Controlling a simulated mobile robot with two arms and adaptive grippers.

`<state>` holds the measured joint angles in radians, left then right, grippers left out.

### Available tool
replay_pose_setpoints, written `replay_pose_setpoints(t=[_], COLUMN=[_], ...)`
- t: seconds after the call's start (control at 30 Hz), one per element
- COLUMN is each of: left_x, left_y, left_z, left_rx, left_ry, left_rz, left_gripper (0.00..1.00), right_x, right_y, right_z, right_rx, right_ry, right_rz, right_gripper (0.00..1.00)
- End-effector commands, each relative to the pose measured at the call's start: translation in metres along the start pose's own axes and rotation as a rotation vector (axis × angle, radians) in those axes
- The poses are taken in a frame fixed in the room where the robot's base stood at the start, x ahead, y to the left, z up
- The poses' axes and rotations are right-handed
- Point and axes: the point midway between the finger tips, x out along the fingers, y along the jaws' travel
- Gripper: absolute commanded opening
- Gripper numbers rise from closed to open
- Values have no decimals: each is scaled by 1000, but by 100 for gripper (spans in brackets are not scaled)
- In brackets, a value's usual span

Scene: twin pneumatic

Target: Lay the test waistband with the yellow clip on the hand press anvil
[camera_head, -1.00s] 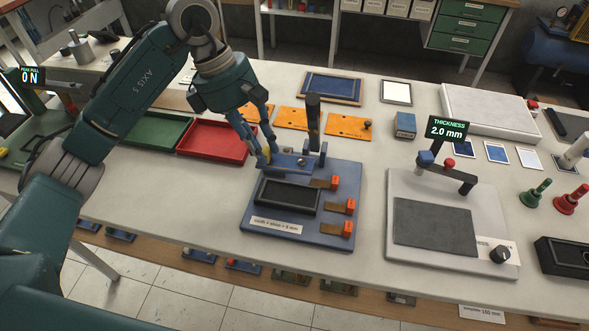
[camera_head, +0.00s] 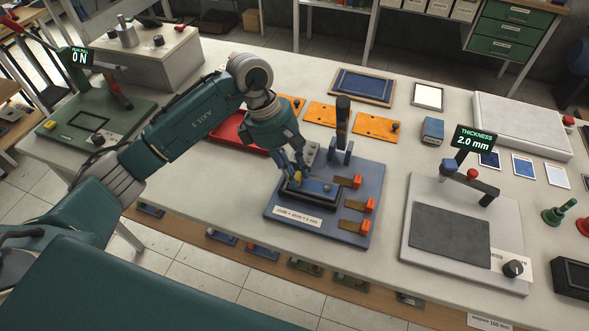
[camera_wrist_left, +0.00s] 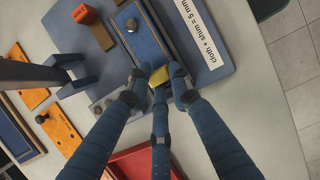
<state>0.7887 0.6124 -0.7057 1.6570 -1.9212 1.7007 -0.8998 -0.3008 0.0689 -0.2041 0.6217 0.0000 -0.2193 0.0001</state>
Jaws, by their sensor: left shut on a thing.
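The test waistband is a blue strip (camera_head: 320,187) with a dark knob and a yellow clip (camera_head: 298,178) at its left end. My left gripper (camera_head: 295,180) is shut on the clip end; the wrist view shows its fingers around the yellow clip (camera_wrist_left: 158,77). The strip (camera_wrist_left: 140,40) lies over the black-rimmed anvil (camera_head: 296,199), roughly lined up with it. I cannot tell whether the strip rests on the anvil or hovers just above. The strip covers most of the anvil. My right gripper is not in view.
The hand press's blue base (camera_head: 345,232) has an upright dark lever (camera_head: 342,120) behind the anvil and several orange-tipped tabs at right. A thickness gauge (camera_head: 450,235) stands to the right. A red tray (camera_head: 232,132) lies behind my arm.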

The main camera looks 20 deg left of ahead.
Motion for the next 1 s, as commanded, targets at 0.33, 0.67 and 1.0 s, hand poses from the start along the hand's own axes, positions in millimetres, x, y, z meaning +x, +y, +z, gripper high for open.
replay_pose_setpoints(t=[0.33, 0.67, 1.0], left_x=[2, -7, -76], left_y=[0, 1, 1], left_z=[-1, -1, -2], left_rx=[0, 0, 1], left_ry=[1, 1, 1], left_rz=[0, 3, 6], left_gripper=[40, 40, 40], right_x=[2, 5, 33], right_y=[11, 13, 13], right_z=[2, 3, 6], right_rx=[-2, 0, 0], right_ry=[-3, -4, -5], right_rz=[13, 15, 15], right_gripper=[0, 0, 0])
